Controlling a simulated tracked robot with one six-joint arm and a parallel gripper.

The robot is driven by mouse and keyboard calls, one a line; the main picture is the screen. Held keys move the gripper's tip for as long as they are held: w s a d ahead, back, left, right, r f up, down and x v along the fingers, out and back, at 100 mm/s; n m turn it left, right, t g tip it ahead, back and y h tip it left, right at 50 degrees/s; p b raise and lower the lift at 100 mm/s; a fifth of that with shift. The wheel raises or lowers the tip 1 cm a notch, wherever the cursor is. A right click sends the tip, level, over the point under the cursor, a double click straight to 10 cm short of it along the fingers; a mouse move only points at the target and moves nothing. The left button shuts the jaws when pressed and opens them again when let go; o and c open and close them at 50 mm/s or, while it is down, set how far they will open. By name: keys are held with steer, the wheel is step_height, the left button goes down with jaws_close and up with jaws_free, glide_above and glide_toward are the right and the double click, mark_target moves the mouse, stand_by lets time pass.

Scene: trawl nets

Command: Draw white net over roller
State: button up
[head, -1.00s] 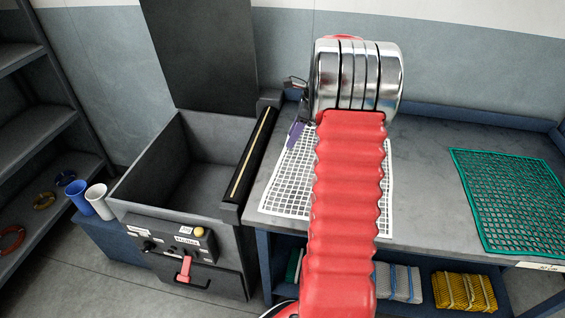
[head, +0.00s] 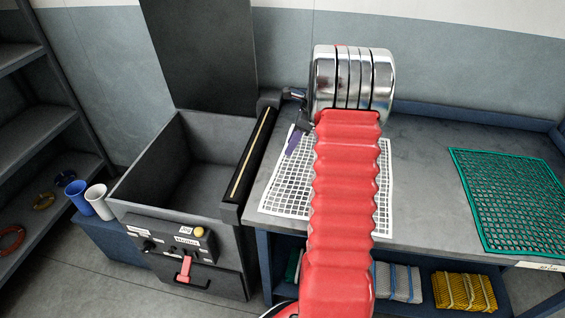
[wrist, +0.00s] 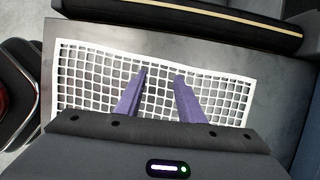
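The white net (head: 286,188) lies flat on the grey bench top, partly hidden behind my red arm in the head view. It also shows in the wrist view (wrist: 90,75), stretched across the picture. The roller (head: 250,155) is a black bar with a pale stripe along the bench's left edge; it also shows at the top of the wrist view (wrist: 225,17). My gripper (wrist: 160,78) has two purple fingers, spread apart with net visible between them. They are over the net, near its edge on the roller side. I cannot tell whether they touch it.
A grey open bin (head: 190,172) with a control panel and red lever (head: 185,268) stands left of the roller. A green net (head: 512,200) lies on the bench at right. Folded nets (head: 463,291) sit on the shelf below. Bare bench separates the nets.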

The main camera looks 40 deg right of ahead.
mark_target(282, 163)
steer(key=shift+x, duration=3.35)
steer(key=shift+s+a+f, duration=0.1)
steer(key=shift+s+f, duration=0.1)
steer(key=shift+f, duration=0.05)
jaws_close()
steer(key=shift+r, duration=0.1)
step_height(282, 163, up, 7)
steer(key=shift+r, duration=0.2)
steer(key=shift+w, duration=0.15)
steer(key=shift+f, duration=0.5)
